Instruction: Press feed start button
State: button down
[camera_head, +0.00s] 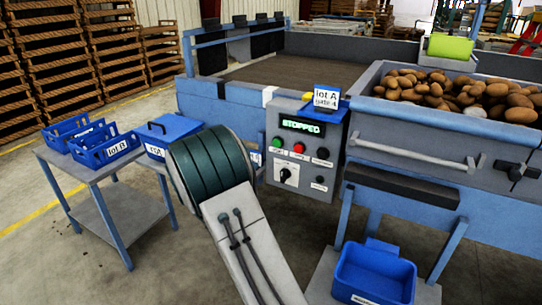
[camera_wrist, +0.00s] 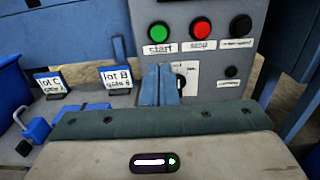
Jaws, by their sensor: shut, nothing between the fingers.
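The control panel (camera_head: 300,150) is a grey box whose display (camera_head: 302,126) reads STOPPED. The green start button (camera_head: 277,143) is at the left of its button row; it also shows in the wrist view (camera_wrist: 158,31) above a "start" label. A red button (camera_wrist: 203,29) and a black button (camera_wrist: 241,26) are to its right. My gripper (camera_wrist: 160,72) is shut and empty. In the wrist view its blue fingertips appear below the green button, partly covering the rotary switch (camera_wrist: 181,82). Contact with the panel cannot be told. My arm hides the gripper in the head view.
A potato-filled hopper (camera_head: 460,140) is right of the panel, with a blue bin (camera_head: 374,275) below. A side table (camera_head: 88,170) with blue crates stands left. Lot C (camera_wrist: 51,83) and lot B (camera_wrist: 115,76) signs stand left of my fingers in the wrist view.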

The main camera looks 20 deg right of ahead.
aim_at(276, 144)
dwell(0.3)
jog(key=b+x, duration=0.1)
jog(key=x, duration=1.3)
jog(key=shift+w+a, duration=0.1)
jog(key=shift+w, duration=0.05)
